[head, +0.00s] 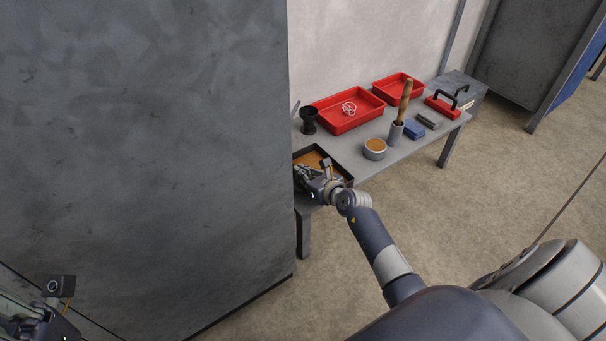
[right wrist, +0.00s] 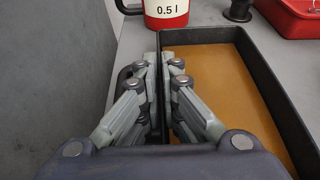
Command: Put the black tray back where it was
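The black tray (head: 336,162) is at the near left end of the grey table and has a flat orange-brown inside. Its left part is hidden behind the grey panel and my gripper in the head view. My right gripper (head: 304,176) is at the tray's near left side. In the right wrist view, the fingers of my right gripper (right wrist: 158,85) stand close together on both sides of the left wall of the black tray (right wrist: 268,80). Whether the tray touches the table is unclear. My left gripper (head: 35,325) is partly in view at the bottom left corner; its fingers are unclear.
A tall grey panel (head: 150,130) stands left of the table (head: 345,150). A red measuring jug (right wrist: 167,12) is just beyond the tray.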

